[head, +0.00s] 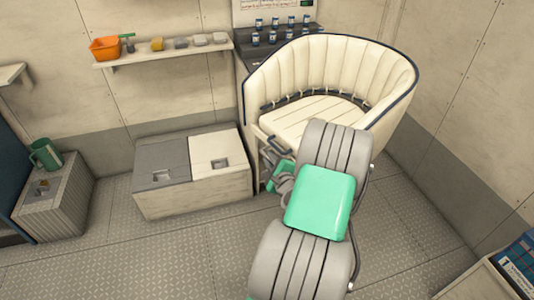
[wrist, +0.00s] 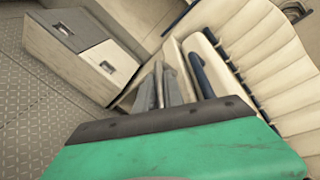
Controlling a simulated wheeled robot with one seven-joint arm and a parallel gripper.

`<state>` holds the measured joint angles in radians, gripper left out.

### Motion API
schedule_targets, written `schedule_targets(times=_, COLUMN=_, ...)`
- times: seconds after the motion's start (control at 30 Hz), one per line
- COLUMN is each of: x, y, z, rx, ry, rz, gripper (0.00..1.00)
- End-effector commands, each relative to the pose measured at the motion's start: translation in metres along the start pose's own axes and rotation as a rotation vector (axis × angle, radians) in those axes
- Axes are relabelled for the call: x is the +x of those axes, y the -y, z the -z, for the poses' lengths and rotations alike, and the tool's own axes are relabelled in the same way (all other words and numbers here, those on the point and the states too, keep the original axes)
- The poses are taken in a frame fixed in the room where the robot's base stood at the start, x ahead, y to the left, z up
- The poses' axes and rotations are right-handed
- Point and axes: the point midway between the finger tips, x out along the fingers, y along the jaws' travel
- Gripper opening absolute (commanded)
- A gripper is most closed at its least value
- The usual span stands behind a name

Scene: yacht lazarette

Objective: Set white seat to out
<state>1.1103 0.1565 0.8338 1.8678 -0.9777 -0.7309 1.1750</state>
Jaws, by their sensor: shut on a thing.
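The white seat (head: 330,75) is a cream, ribbed tub seat with dark trim, at the upper right of the head view. Its cushion (head: 314,116) is slatted, and part of its front is hidden behind my arm. My gripper (head: 273,163) is low at the seat's front left side, mostly hidden by my arm. In the wrist view my gripper (wrist: 160,88) has its fingers close together at the seat's front edge, by a dark rail (wrist: 205,75). It is shut on a part of the seat; the exact part gripped is hard to make out.
A low locker (head: 195,172) with a grey and a white lid stands left of the seat. A wall shelf (head: 165,49) holds an orange bin and small items. A ribbed box (head: 58,205) with a green mug is at far left. Metal floor (head: 150,255) is clear at front left.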

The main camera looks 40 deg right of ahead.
Motion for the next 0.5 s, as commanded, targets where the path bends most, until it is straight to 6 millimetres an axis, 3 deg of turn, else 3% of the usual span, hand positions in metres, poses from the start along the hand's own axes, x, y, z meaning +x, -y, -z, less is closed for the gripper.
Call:
schedule_targets(times=0.23, x=-0.0003, y=0.0014, z=0.0026, rx=-0.002, ry=-0.005, rz=0.004, gripper=0.0)
schedule_targets(times=0.27, x=-0.0003, y=0.0015, z=0.0026, rx=-0.002, ry=-0.005, rz=0.004, gripper=0.13)
schedule_targets(times=0.5, x=0.0001, y=0.0008, z=0.0013, rx=-0.003, ry=-0.003, rz=0.002, gripper=0.33)
